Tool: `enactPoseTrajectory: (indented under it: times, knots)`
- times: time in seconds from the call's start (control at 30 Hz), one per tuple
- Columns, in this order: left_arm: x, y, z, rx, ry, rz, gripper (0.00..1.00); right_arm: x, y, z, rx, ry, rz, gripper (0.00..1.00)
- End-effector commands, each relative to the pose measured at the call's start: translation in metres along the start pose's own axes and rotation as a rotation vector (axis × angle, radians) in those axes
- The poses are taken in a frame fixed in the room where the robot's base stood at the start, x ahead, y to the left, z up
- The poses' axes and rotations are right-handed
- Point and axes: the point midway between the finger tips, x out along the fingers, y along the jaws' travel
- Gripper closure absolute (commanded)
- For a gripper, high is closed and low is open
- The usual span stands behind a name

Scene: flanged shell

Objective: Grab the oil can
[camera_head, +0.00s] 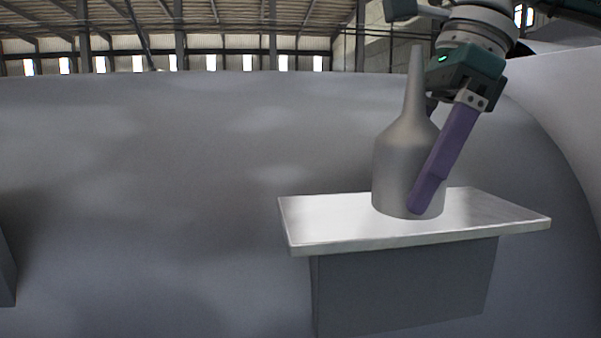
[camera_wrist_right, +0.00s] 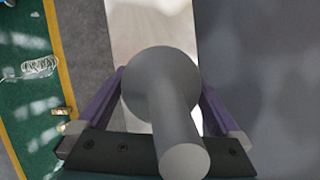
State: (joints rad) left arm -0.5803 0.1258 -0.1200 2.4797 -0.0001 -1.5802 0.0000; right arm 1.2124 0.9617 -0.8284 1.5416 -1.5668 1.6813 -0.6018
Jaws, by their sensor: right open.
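The oil can (camera_head: 400,160) is grey with a wide body and a tall tapered spout. It stands upright on a white-topped stand (camera_head: 340,222). My right gripper (camera_head: 415,205) is open and points down at the can, with one purple finger in front of the can's body; the other finger is mostly hidden behind it. In the right wrist view the can (camera_wrist_right: 165,90) lies between the two purple fingers, its spout pointing toward the camera. Whether the fingers touch the can is not clear. My left gripper is not in view.
A large smooth grey curved shell (camera_head: 150,170) fills the background behind the stand. The stand's top is clear to the left and right of the can. The right wrist view shows a green floor area (camera_wrist_right: 25,90) with a yellow line and a coiled white cord (camera_wrist_right: 40,66).

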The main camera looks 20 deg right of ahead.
Motion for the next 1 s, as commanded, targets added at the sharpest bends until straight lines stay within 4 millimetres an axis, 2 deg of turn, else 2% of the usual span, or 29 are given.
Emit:
enactPoseTrajectory:
  times: [0.07, 0.77, 0.8, 1.0]
  knots:
    - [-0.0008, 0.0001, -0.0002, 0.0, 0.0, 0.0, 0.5, -0.001, 0.0, 0.0003, 0.0, 0.0, 0.0, 0.01]
    - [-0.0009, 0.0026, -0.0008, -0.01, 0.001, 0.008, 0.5, -0.0014, -0.0001, 0.0002, 0.0, -0.001, -0.001, 0.8]
    - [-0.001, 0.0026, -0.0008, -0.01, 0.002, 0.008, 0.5, -0.0018, -0.0002, 0.0006, 0.0, -0.002, -0.001, 0.82]
    - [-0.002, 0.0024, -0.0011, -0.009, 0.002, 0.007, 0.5, -0.0029, -0.0002, 0.0011, 0.0, -0.002, -0.001, 0.82]
